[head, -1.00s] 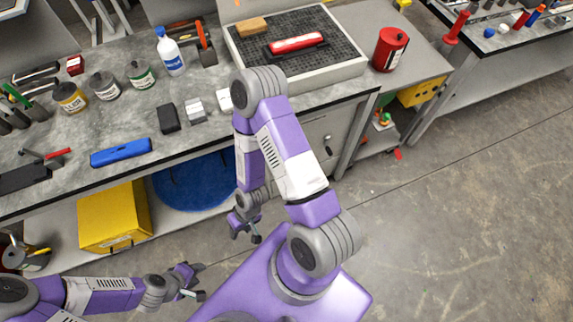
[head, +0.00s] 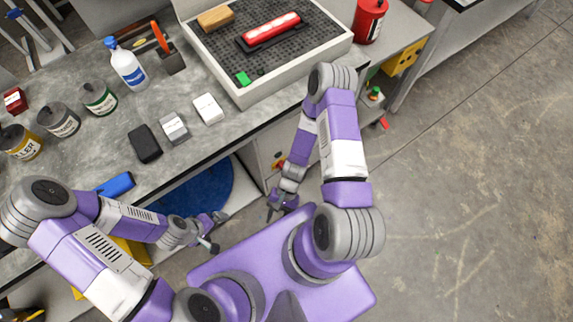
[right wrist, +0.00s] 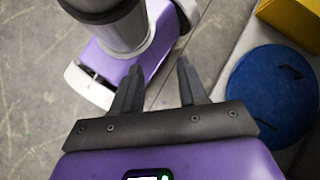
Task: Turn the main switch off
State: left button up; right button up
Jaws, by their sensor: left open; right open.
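A small red and yellow fitting (head: 278,161) shows on the grey cabinet front under the bench, partly behind my right arm. It looks like the main switch, but its setting is too small to read. My right gripper (head: 279,212) hangs low in front of the cabinet, below the fitting and apart from it. In the right wrist view my right gripper (right wrist: 156,82) is open with nothing between its fingers. My left gripper (head: 214,232) is open and empty to the left, near the blue round item under the bench.
Open floor (head: 470,200) lies to the right.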

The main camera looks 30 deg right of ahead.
jog(key=w+a+f+m+t+y+b, duration=0.2)
jog(key=w+f+m+t+y+b, duration=0.6)
jog(key=f+m, duration=0.5)
jog(key=m+t+h+b, duration=0.7)
jog(key=m+t+h, duration=0.6)
jog(key=t+h, duration=0.1)
send_near(281, 167)
jog(key=w+f, duration=0.1)
jog(key=w, duration=0.8)
pick_arm(q)
notch_tip(281, 167, down, 16)
jog(key=shift+f, duration=0.2)
pick_arm(e)
jog(key=shift+s+d, duration=0.15)
grip_shut()
